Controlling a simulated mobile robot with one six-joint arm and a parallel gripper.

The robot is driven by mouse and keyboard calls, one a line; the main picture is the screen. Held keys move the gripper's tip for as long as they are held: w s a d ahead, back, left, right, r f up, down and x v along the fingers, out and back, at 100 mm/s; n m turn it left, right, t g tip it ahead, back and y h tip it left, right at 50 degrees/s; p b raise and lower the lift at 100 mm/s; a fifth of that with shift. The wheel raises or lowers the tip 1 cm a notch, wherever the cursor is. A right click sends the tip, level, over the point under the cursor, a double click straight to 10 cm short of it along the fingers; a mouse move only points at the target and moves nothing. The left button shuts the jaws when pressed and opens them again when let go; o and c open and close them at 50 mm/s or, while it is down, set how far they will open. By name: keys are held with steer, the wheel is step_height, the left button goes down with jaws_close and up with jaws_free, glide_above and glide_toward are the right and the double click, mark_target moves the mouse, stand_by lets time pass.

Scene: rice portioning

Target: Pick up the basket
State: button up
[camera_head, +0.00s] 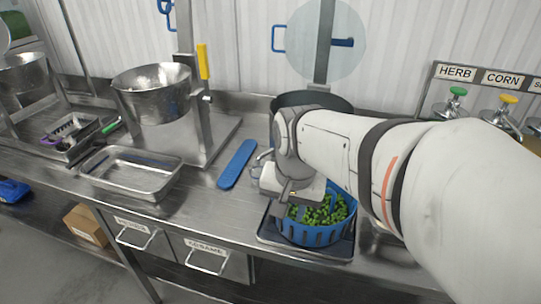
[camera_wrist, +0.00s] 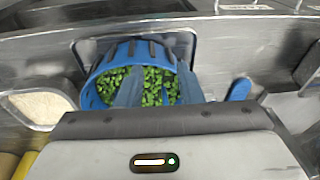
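The blue slotted basket (camera_head: 314,233) holds green pieces and sits on a dark tray (camera_head: 275,236) near the counter's front edge. My gripper (camera_head: 299,205) is low over the basket's left side in the head view, and the arm hides part of the rim. In the wrist view the basket (camera_wrist: 97,92) lies just beyond the gripper (camera_wrist: 158,88). Its two fingers are apart and reach over the basket's opening, with green pieces showing between them. Whether a finger touches the rim cannot be told.
A steel pan (camera_head: 132,172), a long blue bar (camera_head: 237,164) and a tilted steel bowl (camera_head: 152,93) on a stand are to the left. A dark pot (camera_head: 312,99) stands behind my arm. Herb and corn dispensers (camera_head: 478,99) stand at right.

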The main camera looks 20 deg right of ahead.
steer(key=w+d+m, duration=0.3)
steer(key=m, duration=0.3)
steer(key=w+d+r+m+g, duration=0.1)
steer(key=w+d+m, duration=0.2)
steer(key=m, duration=0.3)
steer(key=w+d+r+m+g+b, duration=0.1)
steer(key=w+d+m, duration=0.2)
steer(key=m, duration=0.3)
steer(key=shift+w+d+r, duration=0.1)
steer(key=shift+w+d, duration=0.1)
steer(key=shift+d, duration=0.05)
steer(key=shift+m, duration=0.3)
steer(key=f, duration=0.4)
steer(key=s+f, duration=0.1)
steer(key=f, duration=0.1)
steer(key=shift+s+d+f, duration=0.1)
steer(key=shift+d+f, duration=0.2)
steer(key=shift+f, duration=0.5)
steer(key=shift+f, duration=0.25)
steer(key=shift+c, duration=0.3)
jaws_close()
